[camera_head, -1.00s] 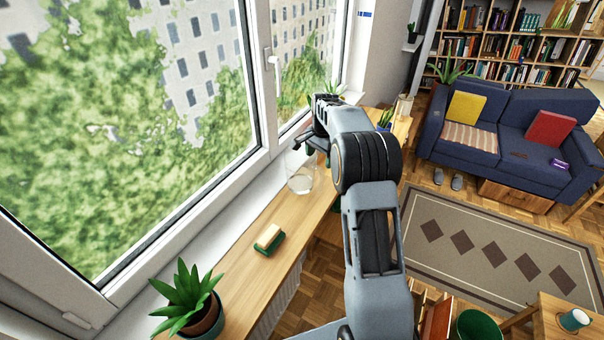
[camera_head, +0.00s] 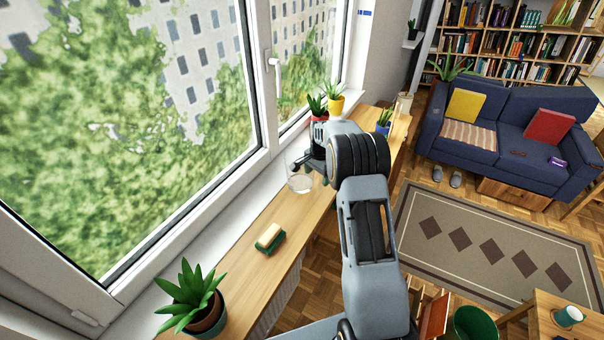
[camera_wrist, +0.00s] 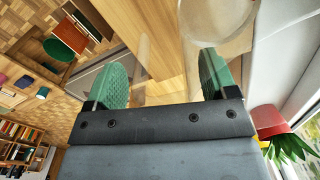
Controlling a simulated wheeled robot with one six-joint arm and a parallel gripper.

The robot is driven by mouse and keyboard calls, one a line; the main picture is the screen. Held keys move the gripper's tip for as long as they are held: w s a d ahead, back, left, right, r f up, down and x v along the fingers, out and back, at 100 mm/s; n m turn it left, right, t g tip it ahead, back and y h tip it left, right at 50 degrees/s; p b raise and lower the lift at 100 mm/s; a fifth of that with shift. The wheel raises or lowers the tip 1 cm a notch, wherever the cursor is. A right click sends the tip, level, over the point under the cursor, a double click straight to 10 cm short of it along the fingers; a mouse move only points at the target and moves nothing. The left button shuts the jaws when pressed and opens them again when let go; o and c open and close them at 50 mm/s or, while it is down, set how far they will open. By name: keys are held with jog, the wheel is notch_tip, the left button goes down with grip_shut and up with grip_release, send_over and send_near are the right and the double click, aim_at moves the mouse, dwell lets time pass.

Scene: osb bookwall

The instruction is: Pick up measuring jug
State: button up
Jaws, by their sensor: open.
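The measuring jug (camera_head: 300,184) is a clear, see-through vessel standing on the wooden sill board by the window. My gripper (camera_head: 314,166) is low at the jug's right and far side in the head view, partly hidden by my own wrist. In the wrist view, my gripper (camera_wrist: 163,78) has its two green fingers spread wide apart. The jug's round, pale outline (camera_wrist: 216,18) shows at the top, nearer the right finger. Nothing is visibly clamped; I cannot tell whether a finger touches the clear wall.
A sponge (camera_head: 269,237) lies on the board nearer me, with a potted plant (camera_head: 196,300) at its near end. A red pot (camera_head: 318,115), a yellow pot (camera_head: 336,104) and a blue pot (camera_head: 383,127) stand beyond my gripper. The window (camera_head: 130,130) borders the left side.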

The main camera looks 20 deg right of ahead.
jog(key=c, duration=1.2)
jog(key=shift+r, duration=0.15)
